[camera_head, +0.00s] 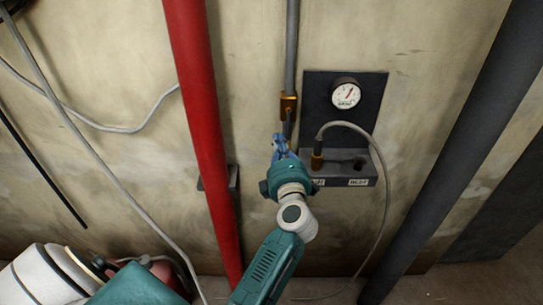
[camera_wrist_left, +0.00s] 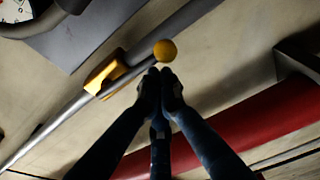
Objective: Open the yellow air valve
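The yellow air valve (camera_head: 289,104) sits on a vertical grey pipe on the wall, left of the gauge panel. In the left wrist view its yellow body (camera_wrist_left: 103,73) shows with a thin lever ending in a round yellow knob (camera_wrist_left: 165,50). My left gripper (camera_head: 279,140) is just below the valve. In the left wrist view its fingertips (camera_wrist_left: 160,73) are together beside the knob, overlapping the lever's end. I cannot tell whether they touch or grip the lever. My right gripper is not in view.
A dark panel with a round gauge (camera_head: 346,94) and a ledge (camera_head: 340,164) stands right of the valve, with a looped hose (camera_head: 384,180). A thick red pipe (camera_head: 196,80) runs left of it. A dark slanted pipe (camera_head: 470,125) is at right.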

